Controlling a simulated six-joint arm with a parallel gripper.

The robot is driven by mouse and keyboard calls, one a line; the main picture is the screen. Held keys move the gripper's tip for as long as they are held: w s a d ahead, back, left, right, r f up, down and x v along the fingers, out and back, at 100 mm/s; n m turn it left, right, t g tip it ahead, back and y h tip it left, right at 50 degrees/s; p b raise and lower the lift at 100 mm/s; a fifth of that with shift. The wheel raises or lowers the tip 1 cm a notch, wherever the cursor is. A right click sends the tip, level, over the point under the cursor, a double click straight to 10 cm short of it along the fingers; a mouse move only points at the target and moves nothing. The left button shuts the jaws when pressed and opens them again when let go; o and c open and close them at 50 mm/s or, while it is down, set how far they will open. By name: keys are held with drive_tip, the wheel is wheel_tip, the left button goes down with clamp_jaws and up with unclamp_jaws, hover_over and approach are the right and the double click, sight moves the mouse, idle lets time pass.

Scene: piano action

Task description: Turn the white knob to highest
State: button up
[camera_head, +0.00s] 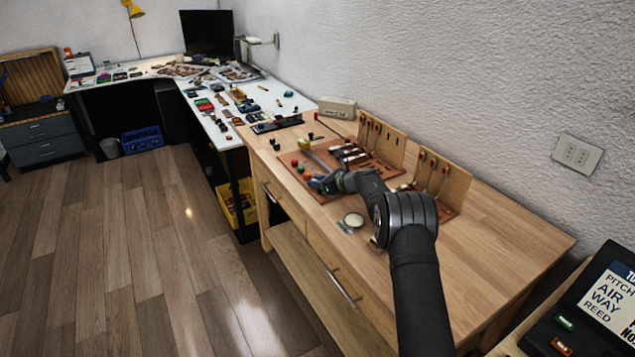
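My gripper (324,184) is over the front left part of the wooden workbench (490,262), at a reddish-brown board (328,162). It is small and partly merged with the parts behind it, so I cannot tell whether its fingers are open or shut, or whether they touch anything. I cannot pick out a white knob for certain. A round pale disc with a dark rim (353,220) lies on the bench in front of my arm; I cannot tell whether it is a knob. My forearm hides part of the bench.
A beige box (337,107) sits behind, by the wall. A black panel with labels (600,300) is at lower right. The bench's right end is clear.

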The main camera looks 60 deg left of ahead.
clamp_jaws()
drive_tip(key=shift+s+m+t, duration=0.1)
drive_tip(key=shift+m+t, duration=0.2)
drive_tip(key=shift+s+r+m+t+y, duration=0.15)
drive_tip(key=shift+m+t+y, duration=0.25)
drive_tip(key=shift+m+t, duration=0.55)
drive_tip(key=shift+s+a+r+m+t, duration=0.1)
drive_tip(key=shift+m+t, duration=1.45)
drive_tip(key=shift+t, duration=0.4)
drive_tip(key=shift+m+t, duration=0.3)
drive_tip(key=shift+t, duration=0.1)
drive_tip(key=o, duration=0.8)
unclamp_jaws()
drive_tip(key=shift+f, duration=0.2)
